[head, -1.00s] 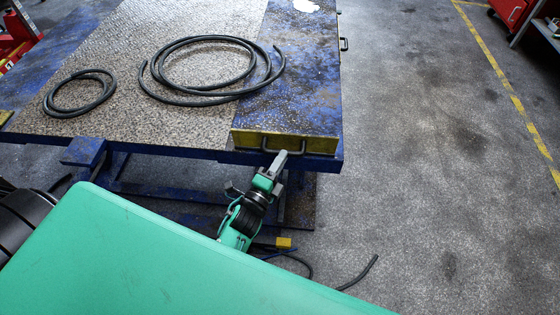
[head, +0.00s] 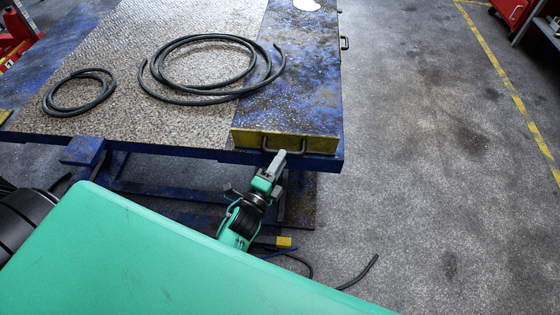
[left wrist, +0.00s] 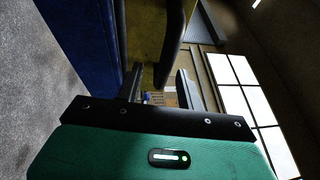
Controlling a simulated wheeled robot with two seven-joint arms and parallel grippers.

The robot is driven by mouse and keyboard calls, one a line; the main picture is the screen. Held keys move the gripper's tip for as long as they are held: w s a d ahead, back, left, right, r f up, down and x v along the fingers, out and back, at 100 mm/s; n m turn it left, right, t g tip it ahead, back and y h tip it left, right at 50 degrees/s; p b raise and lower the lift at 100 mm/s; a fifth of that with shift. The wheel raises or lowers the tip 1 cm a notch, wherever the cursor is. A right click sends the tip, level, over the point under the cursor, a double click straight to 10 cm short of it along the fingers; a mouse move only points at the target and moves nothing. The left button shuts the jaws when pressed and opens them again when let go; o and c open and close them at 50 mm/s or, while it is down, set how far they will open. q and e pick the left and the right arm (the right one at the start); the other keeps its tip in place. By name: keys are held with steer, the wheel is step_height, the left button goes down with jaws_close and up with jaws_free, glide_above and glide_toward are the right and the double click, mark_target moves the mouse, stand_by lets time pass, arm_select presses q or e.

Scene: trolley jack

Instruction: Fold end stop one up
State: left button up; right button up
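The end stop (head: 240,138) is a yellow-faced flap hanging at the near edge of the blue lift table, with a dark handle (head: 266,141) on its face. My left gripper (head: 279,158) is just below and in front of this handle. In the left wrist view the yellow face (left wrist: 147,40) and the dark handle bar (left wrist: 173,40) show. The bar passes between the two spread fingers (left wrist: 158,88), with a gap to the left finger. Whether the right finger touches it, I cannot tell. My right gripper is out of view.
Two coils of dark hose, a large one (head: 160,78) and a small one (head: 48,100), lie on the table's chequered plate (head: 190,125). Another handle (head: 345,43) is on the table's right side. A loose cable (head: 360,274) lies on the floor.

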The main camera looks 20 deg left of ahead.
arm_select(q)
steer(key=s+a+f+b, duration=0.1)
steer(key=s+f, duration=0.1)
steer(key=s, duration=1.1)
steer(key=shift+a+b, duration=0.25)
steer(key=shift+b, duration=0.05)
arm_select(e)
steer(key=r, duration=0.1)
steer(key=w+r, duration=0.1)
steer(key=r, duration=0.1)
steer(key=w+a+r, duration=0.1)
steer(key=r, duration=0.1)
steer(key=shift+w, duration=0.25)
